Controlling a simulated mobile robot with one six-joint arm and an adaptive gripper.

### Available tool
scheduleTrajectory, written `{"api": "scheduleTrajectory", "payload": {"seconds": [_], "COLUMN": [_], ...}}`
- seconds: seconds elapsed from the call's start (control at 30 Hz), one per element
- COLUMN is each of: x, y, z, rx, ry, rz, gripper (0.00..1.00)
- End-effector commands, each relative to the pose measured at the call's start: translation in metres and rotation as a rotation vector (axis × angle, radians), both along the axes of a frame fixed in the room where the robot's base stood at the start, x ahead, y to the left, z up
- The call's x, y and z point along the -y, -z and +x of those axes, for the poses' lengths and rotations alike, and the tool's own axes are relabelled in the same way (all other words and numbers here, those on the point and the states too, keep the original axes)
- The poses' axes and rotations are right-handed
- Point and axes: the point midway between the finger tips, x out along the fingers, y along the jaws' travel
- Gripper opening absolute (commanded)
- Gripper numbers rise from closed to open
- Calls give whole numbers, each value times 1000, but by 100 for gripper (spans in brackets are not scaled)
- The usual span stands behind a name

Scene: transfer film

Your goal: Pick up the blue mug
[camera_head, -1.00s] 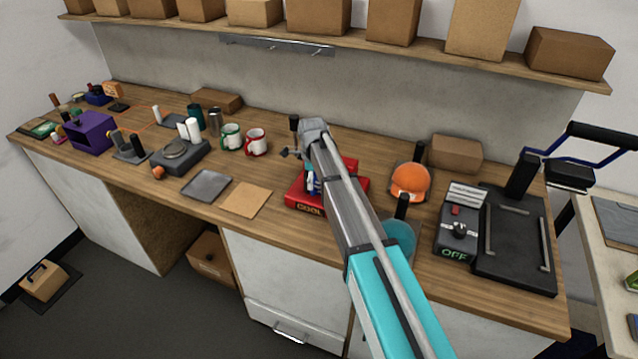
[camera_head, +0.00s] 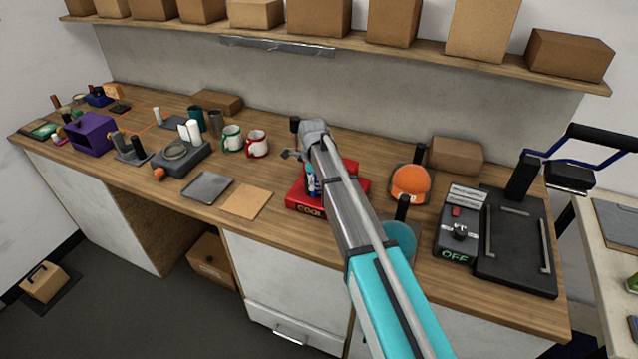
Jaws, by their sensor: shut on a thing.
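The blue mug (camera_head: 312,181) shows only as a small blue and white patch at the left edge of my arm, over the red box marked "COOL" (camera_head: 302,207). Most of it is hidden behind my arm. My gripper (camera_head: 311,172) is at the mug, shut on it, with its fingers largely hidden by the arm links. I cannot tell whether the mug touches the red box. A green and white mug (camera_head: 231,138) and a red and white mug (camera_head: 257,144) stand upright to the left.
An orange domed object (camera_head: 410,183) and a teal round object (camera_head: 401,239) are close on the arm's right. A control box marked "OFF" (camera_head: 456,236) stands further right. A grey tray (camera_head: 206,187) and a tan board (camera_head: 245,201) lie left. A shelf with boxes runs above.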

Motion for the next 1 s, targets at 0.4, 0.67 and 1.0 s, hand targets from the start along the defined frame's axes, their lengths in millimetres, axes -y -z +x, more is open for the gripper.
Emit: {"api": "scheduleTrajectory", "payload": {"seconds": [0.4, 0.67, 1.0], "x": [-1, -2, -2], "y": [-6, -23, -59], "z": [1, 1, 1], "rx": [1, 2, 2], "ry": [-2, -3, -3], "rz": [3, 4, 5], "gripper": [6, 6, 6]}}
